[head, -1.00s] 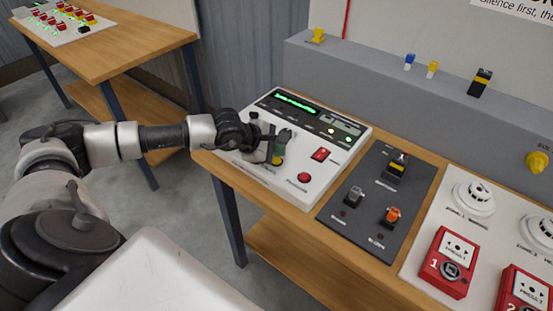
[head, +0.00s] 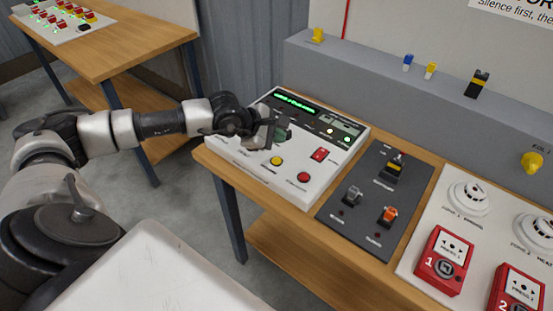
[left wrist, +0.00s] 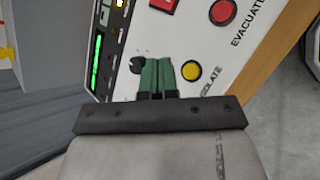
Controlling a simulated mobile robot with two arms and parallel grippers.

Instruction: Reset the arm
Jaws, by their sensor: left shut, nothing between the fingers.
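My left gripper (head: 282,133) is over the white control panel (head: 318,188) on the wooden table, in the head view. Its green fingers (left wrist: 156,78) are together and empty in the left wrist view. The fingers appear above the panel, near a small black knob (left wrist: 137,64) and beside a yellow button (left wrist: 191,70). The yellow button (head: 277,161) stands clear of the gripper in the head view. A green display (head: 295,101) is lit at the panel's back. My right gripper is not in view.
A dark plate (head: 377,200) with several switches lies right of the panel. Further right are red call points (head: 441,262) and white detectors (head: 467,197). A grey ledge (head: 440,113) runs behind. Another table (head: 125,50) stands at the back left.

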